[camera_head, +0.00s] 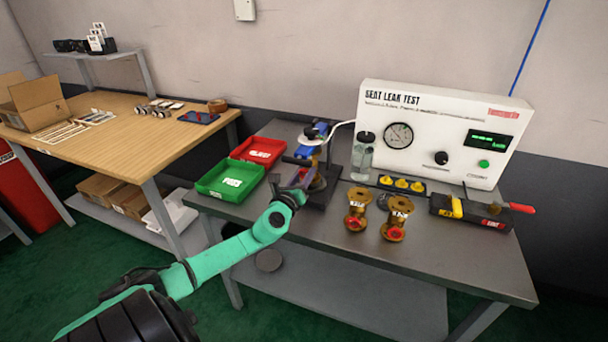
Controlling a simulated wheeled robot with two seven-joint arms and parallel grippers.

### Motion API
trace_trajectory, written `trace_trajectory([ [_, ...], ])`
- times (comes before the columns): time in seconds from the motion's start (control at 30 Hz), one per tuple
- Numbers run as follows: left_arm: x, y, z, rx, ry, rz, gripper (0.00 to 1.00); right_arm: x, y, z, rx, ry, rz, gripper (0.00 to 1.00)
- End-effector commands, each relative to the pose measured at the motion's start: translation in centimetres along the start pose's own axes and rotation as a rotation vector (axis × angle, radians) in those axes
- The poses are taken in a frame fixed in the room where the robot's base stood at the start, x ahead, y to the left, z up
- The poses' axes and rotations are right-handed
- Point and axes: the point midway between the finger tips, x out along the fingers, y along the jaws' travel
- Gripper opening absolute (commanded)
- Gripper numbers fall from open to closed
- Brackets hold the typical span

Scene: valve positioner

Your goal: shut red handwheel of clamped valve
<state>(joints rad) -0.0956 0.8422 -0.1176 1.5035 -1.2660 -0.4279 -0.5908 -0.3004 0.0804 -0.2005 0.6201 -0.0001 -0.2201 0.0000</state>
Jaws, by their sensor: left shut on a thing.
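The clamped valve (318,182) is a brass body held in a dark fixture with blue parts (307,148) on the grey bench. My left gripper (300,182) reaches in from the front left, right at this valve. It is shut on the valve's red handwheel, which my gripper and wrist mostly hide. How far the handwheel is turned cannot be seen. My right gripper is not in view.
A green tray (211,190) and a red tray (241,155) stand left of the fixture. Two loose brass valves (357,206) with red handwheels stand to the right. Behind is the white seat leak test box (446,108). The bench's front right is clear.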

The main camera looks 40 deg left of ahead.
Motion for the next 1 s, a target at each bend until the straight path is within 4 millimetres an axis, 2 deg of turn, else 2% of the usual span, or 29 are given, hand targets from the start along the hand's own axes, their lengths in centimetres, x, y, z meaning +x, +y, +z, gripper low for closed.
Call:
trace_trajectory([
  [0.4,-0.1,0.0,-0.3,0.010,0.007,0.000,0.00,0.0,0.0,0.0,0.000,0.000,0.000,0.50],
  [0.43,-0.1,0.0,-0.3,0.010,0.007,0.000,0.45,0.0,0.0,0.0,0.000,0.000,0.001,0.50],
  [0.5,-0.1,0.0,-0.3,0.009,0.006,0.000,0.72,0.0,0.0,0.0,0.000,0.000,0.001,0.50],
  [0.83,-0.1,0.0,-0.1,0.009,0.003,0.000,0.72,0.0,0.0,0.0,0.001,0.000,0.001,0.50],
  [1.0,-1.7,0.1,-0.2,0.010,0.005,0.000,0.72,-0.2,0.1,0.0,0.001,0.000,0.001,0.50],
])
